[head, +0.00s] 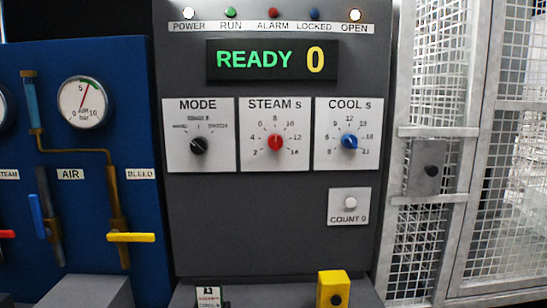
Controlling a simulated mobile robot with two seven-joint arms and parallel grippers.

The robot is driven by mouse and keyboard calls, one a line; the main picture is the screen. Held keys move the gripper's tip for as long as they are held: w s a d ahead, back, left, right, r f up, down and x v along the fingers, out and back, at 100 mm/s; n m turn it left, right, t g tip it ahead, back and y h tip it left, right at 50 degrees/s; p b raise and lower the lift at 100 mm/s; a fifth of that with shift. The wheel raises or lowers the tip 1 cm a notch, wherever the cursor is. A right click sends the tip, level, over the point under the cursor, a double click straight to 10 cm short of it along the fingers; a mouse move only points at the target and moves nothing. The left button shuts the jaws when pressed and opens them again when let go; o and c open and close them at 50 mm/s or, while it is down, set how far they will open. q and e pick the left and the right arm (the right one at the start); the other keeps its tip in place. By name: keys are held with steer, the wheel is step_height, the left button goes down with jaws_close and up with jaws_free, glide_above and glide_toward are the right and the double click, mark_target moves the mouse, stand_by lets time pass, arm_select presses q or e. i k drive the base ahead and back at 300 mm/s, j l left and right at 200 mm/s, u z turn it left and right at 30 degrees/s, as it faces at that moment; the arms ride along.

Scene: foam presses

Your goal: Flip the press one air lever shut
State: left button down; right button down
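The air lever is a blue handle (37,215) on a dark vertical pipe (54,230), on the blue panel at the left of the head view. The AIR label (70,174) is just up and to the right of it. The handle stands nearly upright, roughly in line with the pipe. The air gauge (85,102) above has a red needle pointing up, near the 5. Neither of my grippers is in view.
A yellow bleed lever (130,237) lies level to the right, and a red lever (7,234) is at the left edge. Grey boxes stand low in front. The control panel (270,220) reads READY 0. A mesh guard (430,100) is at the right.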

mark_target(43, 232)
steer(key=u, duration=1.5)
steer(key=i+j+z, duration=0.15)
steer(key=z, duration=0.25)
steer(key=i+j+z, duration=0.1)
steer(key=z, duration=0.3)
steer(key=i+j+z, duration=0.15)
steer(key=j, duration=0.2)
steer(key=i+j+z, duration=0.1)
steer(key=j, duration=0.3)
steer(key=i+j+z, duration=0.15)
steer(key=j, duration=0.25)
steer(key=i+j, duration=0.1)
steer(key=j, duration=0.4)
steer(key=i+j, duration=0.1)
steer(key=j, duration=0.35)
steer(key=i+j, duration=0.1)
steer(key=j, duration=0.4)
steer(key=k+j, duration=0.1)
steer(key=j, duration=0.4)
steer(key=k, duration=0.05)
